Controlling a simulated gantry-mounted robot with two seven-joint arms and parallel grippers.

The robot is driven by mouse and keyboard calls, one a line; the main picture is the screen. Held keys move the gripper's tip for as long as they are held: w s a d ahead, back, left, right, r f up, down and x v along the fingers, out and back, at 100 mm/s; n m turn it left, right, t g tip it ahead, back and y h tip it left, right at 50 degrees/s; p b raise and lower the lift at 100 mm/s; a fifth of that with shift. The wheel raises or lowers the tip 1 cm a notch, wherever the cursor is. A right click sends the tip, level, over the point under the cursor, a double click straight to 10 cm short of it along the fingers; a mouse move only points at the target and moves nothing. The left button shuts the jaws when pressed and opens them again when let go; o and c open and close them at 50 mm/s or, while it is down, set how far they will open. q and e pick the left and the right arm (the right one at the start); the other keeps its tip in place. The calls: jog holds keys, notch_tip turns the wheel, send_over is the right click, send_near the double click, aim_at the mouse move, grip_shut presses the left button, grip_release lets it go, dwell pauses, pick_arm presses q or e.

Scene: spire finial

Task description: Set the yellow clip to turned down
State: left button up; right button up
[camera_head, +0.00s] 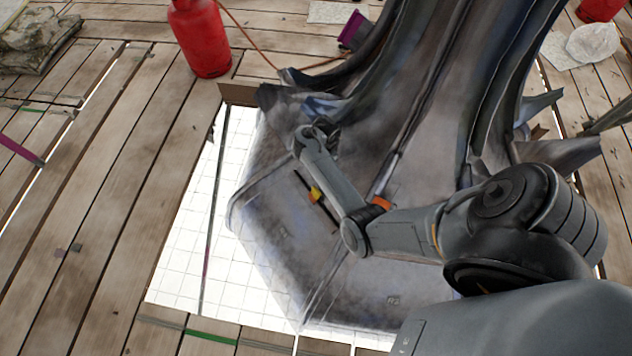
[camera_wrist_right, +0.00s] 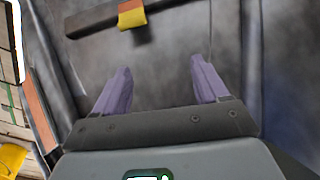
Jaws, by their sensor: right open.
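The yellow clip (camera_head: 315,194) sits on a thin dark bar (camera_head: 327,212) on the grey sloping face of the spire, left of my right forearm in the head view. In the right wrist view the clip (camera_wrist_right: 131,17) is at the top, yellow with a reddish upper part, on the dark bar (camera_wrist_right: 92,20). My right gripper (camera_wrist_right: 160,65) is open, its two purple fingers apart with nothing between them. The clip is beyond the fingertips, apart from them. In the head view the fingers are not clearly visible at the arm's end. My left gripper is not in view.
The grey spire (camera_head: 420,110) rises at the back with dark curved ribs. A red cylinder (camera_head: 200,38) stands on the wooden planks (camera_head: 110,190) at the back left. A bright gridded opening (camera_head: 180,265) lies left of the spire base. A stone lump (camera_head: 38,35) is far left.

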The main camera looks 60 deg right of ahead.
jog(key=n, duration=0.1)
send_over(315, 194)
jog(key=f, duration=0.2)
jog(key=f+b, duration=0.2)
jog(key=shift+w+a+f+g, duration=0.15)
jog(key=shift+a+g, duration=0.1)
jog(key=shift+g, duration=0.05)
jog(key=f+b, duration=0.2)
jog(key=f, duration=0.1)
jog(key=f+b, duration=0.3)
jog(key=shift+d, duration=0.2)
jog(key=shift+f+b, duration=0.65)
jog(key=shift+b, duration=0.05)
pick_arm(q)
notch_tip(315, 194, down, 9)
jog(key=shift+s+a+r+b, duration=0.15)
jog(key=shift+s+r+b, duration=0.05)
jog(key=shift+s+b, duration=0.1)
pick_arm(e)
jog(key=shift+d+f, duration=0.1)
jog(key=shift+f, duration=0.2)
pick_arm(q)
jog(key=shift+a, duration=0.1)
